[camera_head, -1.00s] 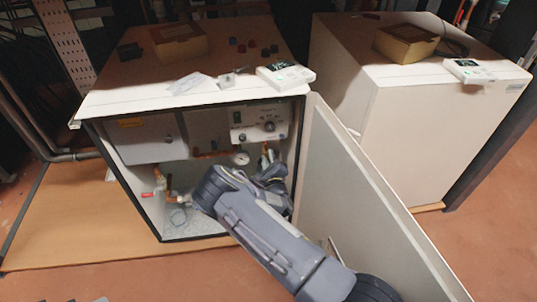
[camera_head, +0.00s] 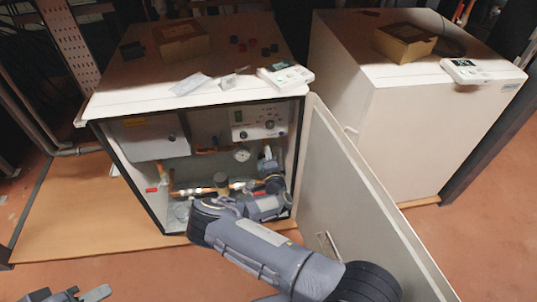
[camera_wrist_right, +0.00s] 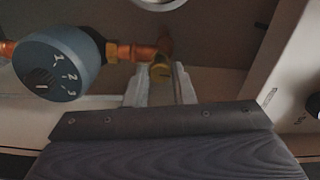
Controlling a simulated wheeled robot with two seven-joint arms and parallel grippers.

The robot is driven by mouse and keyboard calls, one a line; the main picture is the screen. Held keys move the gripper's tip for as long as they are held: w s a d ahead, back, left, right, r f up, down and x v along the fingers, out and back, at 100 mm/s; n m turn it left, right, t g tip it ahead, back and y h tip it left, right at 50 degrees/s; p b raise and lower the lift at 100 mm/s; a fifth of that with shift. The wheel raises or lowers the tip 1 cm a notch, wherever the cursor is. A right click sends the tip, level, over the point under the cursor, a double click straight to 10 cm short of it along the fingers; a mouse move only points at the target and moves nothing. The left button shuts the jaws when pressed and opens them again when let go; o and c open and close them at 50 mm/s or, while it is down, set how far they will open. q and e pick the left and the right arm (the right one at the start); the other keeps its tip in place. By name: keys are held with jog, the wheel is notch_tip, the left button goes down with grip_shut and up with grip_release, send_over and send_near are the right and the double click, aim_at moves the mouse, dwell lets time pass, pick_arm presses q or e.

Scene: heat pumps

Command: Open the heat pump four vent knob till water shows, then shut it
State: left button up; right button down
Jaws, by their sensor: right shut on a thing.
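Heat pump four appears to be the open white cabinet (camera_head: 120,190) in the head view; no number is legible. In the right wrist view, a small brass knob (camera_wrist_right: 160,72) on copper pipework sits between the fingertips of my right gripper (camera_wrist_right: 164,84), which is shut on it. I take it to be the vent knob. In the head view my right gripper (camera_head: 272,184) is inside the cabinet's lower right, partly hidden by its own wrist. No water shows. My left gripper (camera_head: 75,294) is cut off at the bottom left edge, away from the cabinet.
A blue-grey numbered knob (camera_wrist_right: 60,65) is close left of the right fingers. A pressure gauge (camera_head: 242,155) and control panel (camera_head: 258,122) are above the pipes. The open door (camera_head: 350,190) stands right of my arm. A second cabinet (camera_head: 425,130) is beyond it.

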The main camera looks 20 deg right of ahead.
jog(key=shift+f+n, duration=0.1)
jog(key=shift+n, duration=0.5)
jog(key=c, duration=1.2)
grip_release()
jog(key=shift+c, duration=0.2)
jog(key=p+v, duration=0.2)
jog(key=v, duration=0.5)
jog(key=shift+s, duration=0.4)
